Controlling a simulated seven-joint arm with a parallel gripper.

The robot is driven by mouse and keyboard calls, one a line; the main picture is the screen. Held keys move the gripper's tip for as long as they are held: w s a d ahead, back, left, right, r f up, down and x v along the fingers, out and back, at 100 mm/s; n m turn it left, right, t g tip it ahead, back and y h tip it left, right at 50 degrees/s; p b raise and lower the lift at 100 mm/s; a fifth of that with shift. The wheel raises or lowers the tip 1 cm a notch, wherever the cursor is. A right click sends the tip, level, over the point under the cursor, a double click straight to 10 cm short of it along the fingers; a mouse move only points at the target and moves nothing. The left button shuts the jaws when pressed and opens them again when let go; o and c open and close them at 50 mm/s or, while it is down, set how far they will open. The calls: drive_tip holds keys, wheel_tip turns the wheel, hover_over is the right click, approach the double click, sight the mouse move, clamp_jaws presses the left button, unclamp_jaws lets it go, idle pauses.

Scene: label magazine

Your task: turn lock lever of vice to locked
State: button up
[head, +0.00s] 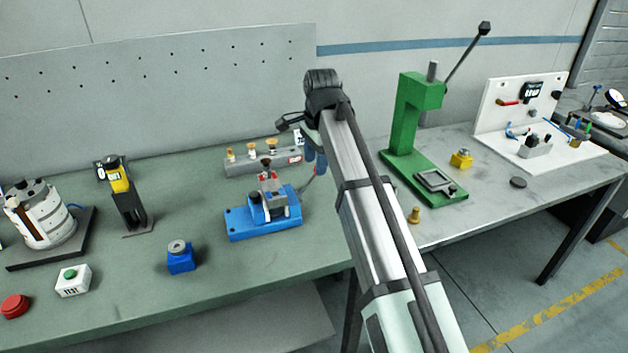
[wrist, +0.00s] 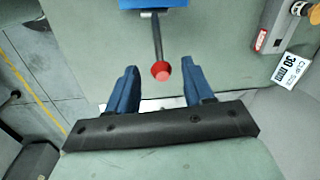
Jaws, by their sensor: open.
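The blue vice (head: 262,226) sits on the green bench in the head view, left of my arm. In the wrist view a corner of its blue body (wrist: 152,3) shows at the top edge. Its lock lever (wrist: 157,38) is a thin dark rod ending in a red knob (wrist: 161,74). My gripper (wrist: 160,68) is open, with one blue finger on each side of the knob and visible gaps. I cannot tell how deep the knob sits between them. In the head view my gripper (head: 316,160) is just right of the vice, partly hidden by my arm.
A grey block with brass-topped pieces (head: 264,163) stands behind the vice. A green press (head: 412,130) stands right of my arm. A blue box (head: 180,260) and a yellow-black device (head: 122,195) are to the left. The bench front (head: 215,275) is clear.

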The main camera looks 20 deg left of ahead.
sight(309, 182)
wheel_tip(309, 182, down, 7)
drive_tip(key=shift+w+a+f, duration=0.15)
drive_tip(key=shift+w+a, duration=0.15)
drive_tip(key=shift+a, duration=0.05)
clamp_jaws()
idle(0.6)
